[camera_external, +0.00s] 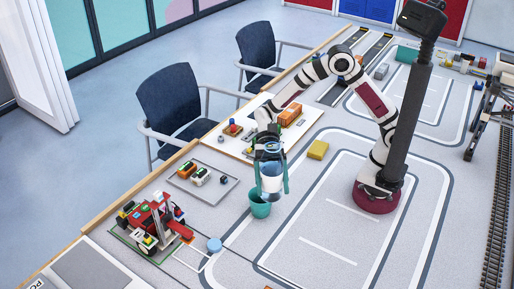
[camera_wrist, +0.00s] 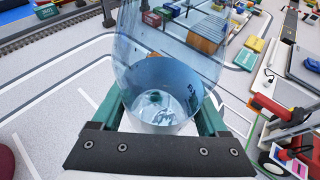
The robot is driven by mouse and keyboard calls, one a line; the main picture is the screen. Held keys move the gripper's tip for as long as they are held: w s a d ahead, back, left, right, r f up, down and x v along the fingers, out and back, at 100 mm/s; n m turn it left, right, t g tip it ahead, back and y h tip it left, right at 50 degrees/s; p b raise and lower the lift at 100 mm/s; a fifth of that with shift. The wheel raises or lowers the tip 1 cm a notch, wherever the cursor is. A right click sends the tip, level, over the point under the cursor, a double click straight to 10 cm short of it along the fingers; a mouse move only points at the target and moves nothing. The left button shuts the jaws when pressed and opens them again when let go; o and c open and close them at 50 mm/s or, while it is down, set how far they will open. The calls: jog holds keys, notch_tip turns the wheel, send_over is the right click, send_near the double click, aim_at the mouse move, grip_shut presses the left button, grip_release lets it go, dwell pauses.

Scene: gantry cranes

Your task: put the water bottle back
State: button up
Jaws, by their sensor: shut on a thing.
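My gripper (camera_external: 272,186) points down, its two teal fingers shut on the sides of the clear bluish water bottle (camera_external: 271,170). In the wrist view the bottle (camera_wrist: 170,45) fills the space between the fingers (camera_wrist: 161,112), and I look through its transparent wall. A teal cup-shaped holder (camera_external: 260,209) stands on the table just below and slightly left of the bottle in the external view. The bottle's lower end overlaps the holder's rim there; I cannot tell whether it is inside, above or in front of it.
A red toy vehicle (camera_external: 153,222) stands at the front left, with a light blue disc (camera_external: 214,244) near it. A grey tray (camera_external: 214,190) of small toy vehicles lies left of the holder. A yellow block (camera_external: 318,150) lies to the right. The marked floor right of the holder is clear.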

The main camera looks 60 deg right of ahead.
aim_at(272, 198)
notch_tip(272, 198, down, 5)
jog(key=shift+r, duration=0.2)
jog(key=shift+f, duration=0.25)
jog(key=shift+s+a+f, duration=1.2)
jog(key=shift+a+f, duration=0.3)
jog(key=shift+f, duration=0.3)
jog(key=shift+s+a+f, duration=1.25)
jog(key=shift+a+f, duration=0.2)
jog(key=shift+f, duration=0.4)
jog(key=shift+s+a+f, duration=1.2)
jog(key=shift+a+f, duration=0.3)
jog(key=shift+f, duration=0.3)
